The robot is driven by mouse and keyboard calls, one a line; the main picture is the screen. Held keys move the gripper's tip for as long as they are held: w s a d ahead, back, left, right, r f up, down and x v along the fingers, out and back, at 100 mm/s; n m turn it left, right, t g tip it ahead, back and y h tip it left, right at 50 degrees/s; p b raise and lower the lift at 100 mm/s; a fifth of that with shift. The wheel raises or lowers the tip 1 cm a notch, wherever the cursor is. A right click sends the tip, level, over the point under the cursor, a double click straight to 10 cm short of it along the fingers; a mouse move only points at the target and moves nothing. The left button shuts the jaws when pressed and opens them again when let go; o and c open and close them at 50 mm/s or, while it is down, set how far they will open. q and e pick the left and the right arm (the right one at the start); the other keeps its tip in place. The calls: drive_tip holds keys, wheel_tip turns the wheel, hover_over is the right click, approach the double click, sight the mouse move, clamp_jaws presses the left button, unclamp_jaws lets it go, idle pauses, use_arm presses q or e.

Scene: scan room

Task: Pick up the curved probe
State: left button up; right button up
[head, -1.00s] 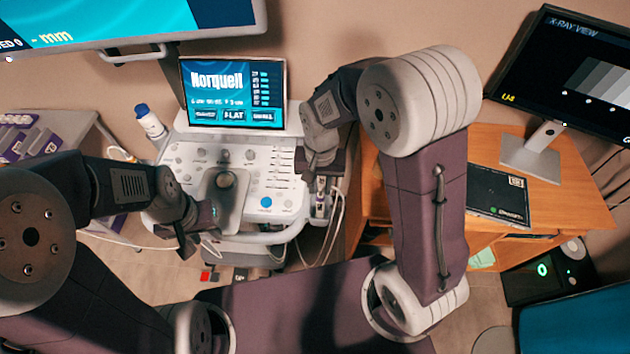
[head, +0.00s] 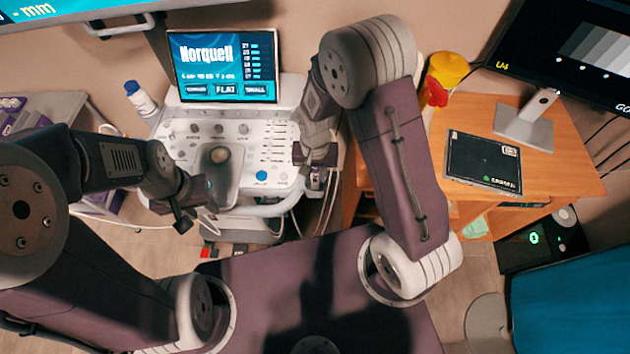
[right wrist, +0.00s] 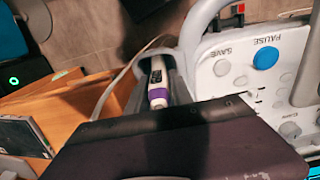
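A white probe with a purple band (right wrist: 157,90) stands in a grey holder at the side of the ultrasound console in the right wrist view. The view does not show whether its head is curved. In the head view it is mostly hidden under my right gripper (head: 318,158), which is over the console's right edge. The dark body of that gripper fills the bottom of the right wrist view; its fingertips do not show clearly. My left gripper (head: 190,208) hangs at the console's front left edge, apart from the probe, and its finger gap is unclear.
The console panel (head: 182,150) has a Norquell screen (head: 224,66) behind it and a bottle (head: 141,98) to its left. Cables hang below the holder. A wooden desk (head: 470,112) at right holds a black panel (head: 484,162), a yellow container (head: 447,68) and a monitor stand (head: 525,120).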

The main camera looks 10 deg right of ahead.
drive_tip(key=shift+s+r, duration=0.1)
clamp_jaws()
drive_tip(key=shift+r, duration=0.1)
